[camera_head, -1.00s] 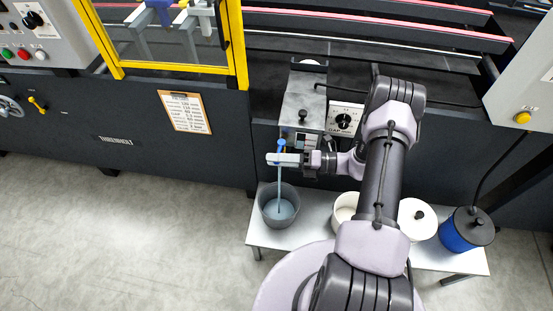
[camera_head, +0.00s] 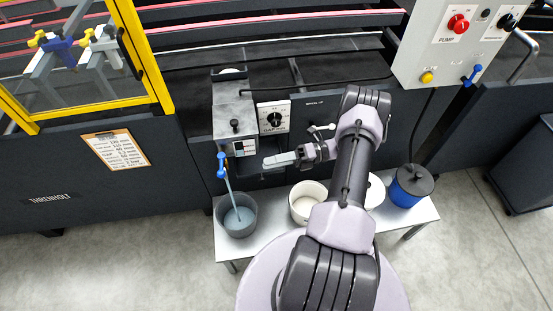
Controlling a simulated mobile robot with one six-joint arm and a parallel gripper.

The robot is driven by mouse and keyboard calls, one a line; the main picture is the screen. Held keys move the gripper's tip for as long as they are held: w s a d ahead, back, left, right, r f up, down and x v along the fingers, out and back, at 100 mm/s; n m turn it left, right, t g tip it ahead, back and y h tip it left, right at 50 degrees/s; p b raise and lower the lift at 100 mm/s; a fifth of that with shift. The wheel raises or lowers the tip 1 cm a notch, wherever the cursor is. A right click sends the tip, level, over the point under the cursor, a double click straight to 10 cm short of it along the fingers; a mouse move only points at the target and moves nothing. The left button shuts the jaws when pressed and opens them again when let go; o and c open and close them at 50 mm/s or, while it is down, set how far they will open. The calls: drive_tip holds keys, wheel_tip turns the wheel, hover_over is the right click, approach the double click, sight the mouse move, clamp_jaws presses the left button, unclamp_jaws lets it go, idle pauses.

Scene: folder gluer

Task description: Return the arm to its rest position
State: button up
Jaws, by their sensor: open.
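My arm (camera_head: 352,180) reaches up from the lower right, bent at the elbow. My gripper (camera_head: 272,162) points left in front of the dark machine front, with pale fingers seen edge-on. It is open and holds nothing visible. It is apart from the blue tap-like handle (camera_head: 222,163) on its left. A thin blue-grey streak runs from that handle down into the grey bucket (camera_head: 238,222); I cannot tell whether it is liquid or a rod.
A grey metal unit (camera_head: 233,108) and a dial plate (camera_head: 273,118) stand above my gripper. A low bench (camera_head: 232,254) bears the grey bucket, a white pot (camera_head: 305,203), a white lid partly hidden by my arm, and a blue pot (camera_head: 410,187). A control box (camera_head: 450,45) hangs at upper right.

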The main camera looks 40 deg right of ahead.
drive_tip(key=shift+s+d, duration=0.3)
drive_tip(key=shift+d, duration=0.35)
drive_tip(key=w+a+r+n+g+h, duration=0.1)
drive_tip(key=a+r+n+g+h, duration=0.35)
drive_tip(key=a+r+n, duration=0.4)
drive_tip(key=w+a+r+n+g+h, duration=0.1)
drive_tip(key=a+r+n+g+h, duration=0.35)
drive_tip(key=r+n, duration=0.6)
drive_tip(key=s+a+r+n+t+h, duration=0.4)
drive_tip(key=s+a+r+n+t, duration=0.2)
drive_tip(key=s+a+r+n, duration=0.6)
drive_tip(key=shift+s+a+n+h, duration=0.4)
drive_tip(key=shift+s+a+n, duration=0.15)
drive_tip(key=shift+n, duration=0.45)
idle(2.4)
